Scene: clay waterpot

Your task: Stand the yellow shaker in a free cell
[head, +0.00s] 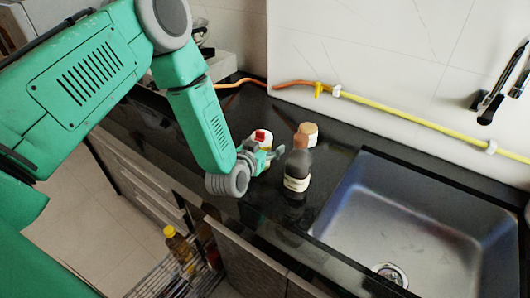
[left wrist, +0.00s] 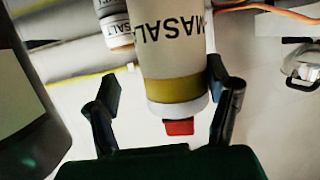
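A pale shaker with a yellow band and red cap (head: 267,141) stands on the dark counter, partly hidden by my left gripper (head: 264,156). In the left wrist view, the shaker (left wrist: 172,60) reads "MASAL" and lies between the spread fingers of my left gripper (left wrist: 165,105). A gap shows between the left finger and the shaker; I cannot tell whether the right finger touches it. A wire rack (head: 150,285) is pulled out low by the cabinet, holding a yellow-capped bottle (head: 179,246) and other items. Its cells are not clear. My right gripper is not in view.
A dark bottle (head: 297,172) stands close right of the left gripper. A tan-capped shaker (head: 308,131) is behind it; a "SALT" container (left wrist: 114,22) shows in the wrist view. A sink (head: 420,220) lies right, and a yellow hose (head: 420,119) runs along the wall.

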